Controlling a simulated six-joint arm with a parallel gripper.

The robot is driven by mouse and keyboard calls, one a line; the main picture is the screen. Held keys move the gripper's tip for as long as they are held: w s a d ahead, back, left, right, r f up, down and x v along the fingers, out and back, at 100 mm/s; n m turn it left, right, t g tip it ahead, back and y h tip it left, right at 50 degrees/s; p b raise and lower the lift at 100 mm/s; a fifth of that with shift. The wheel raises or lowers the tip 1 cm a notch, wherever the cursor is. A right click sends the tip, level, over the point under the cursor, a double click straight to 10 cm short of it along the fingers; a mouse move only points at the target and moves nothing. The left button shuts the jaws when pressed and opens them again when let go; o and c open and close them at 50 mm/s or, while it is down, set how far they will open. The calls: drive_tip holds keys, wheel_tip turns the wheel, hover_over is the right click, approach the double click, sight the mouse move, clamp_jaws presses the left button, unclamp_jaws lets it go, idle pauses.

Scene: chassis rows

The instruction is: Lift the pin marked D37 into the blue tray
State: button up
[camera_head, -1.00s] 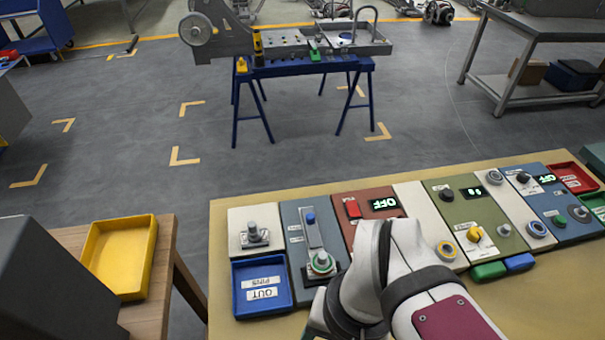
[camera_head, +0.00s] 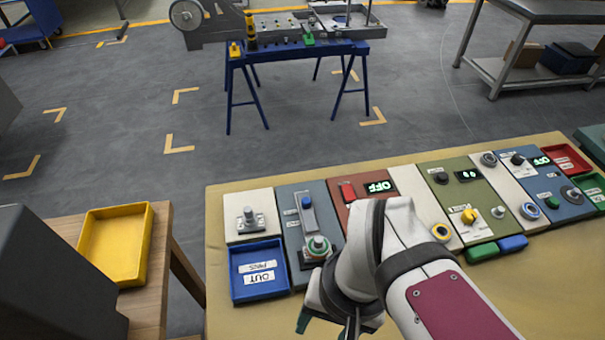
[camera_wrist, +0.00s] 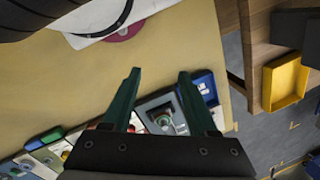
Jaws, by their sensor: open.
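The blue tray (camera_head: 236,293), with white labels reading "PINS" and "OUT", sits at the near left of the panel board. Right of it, a grey-blue panel (camera_head: 289,222) carries a round pin with a green ring (camera_head: 318,247) in a dark base. The pin also shows in the wrist view (camera_wrist: 163,119). I cannot read D37 on any label. My gripper (camera_head: 327,327) is partly hidden by my arm, near the board's front. In the wrist view, my gripper (camera_wrist: 160,73) has its green fingers apart with nothing between the tips. The blue tray (camera_wrist: 209,93) is partly behind the right finger.
A white panel with a grey knob (camera_head: 248,218) stands behind the blue tray. A red-brown panel (camera_head: 410,180) and an olive panel (camera_head: 454,191) lie to the right. A yellow tray (camera_head: 91,271) is on a wooden table at left, across a gap.

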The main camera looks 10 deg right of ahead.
drive_tip(key=m+h, duration=0.2)
drive_tip(key=m, duration=1.9)
approach(319, 239)
drive_tip(key=shift+s, duration=0.25)
drive_tip(key=shift+w+d+f, duration=0.1)
drive_tip(key=shift+w+f, duration=0.15)
drive_tip(key=shift+f, duration=4.45)
clamp_jaws()
drive_tip(key=shift+r, duration=0.1)
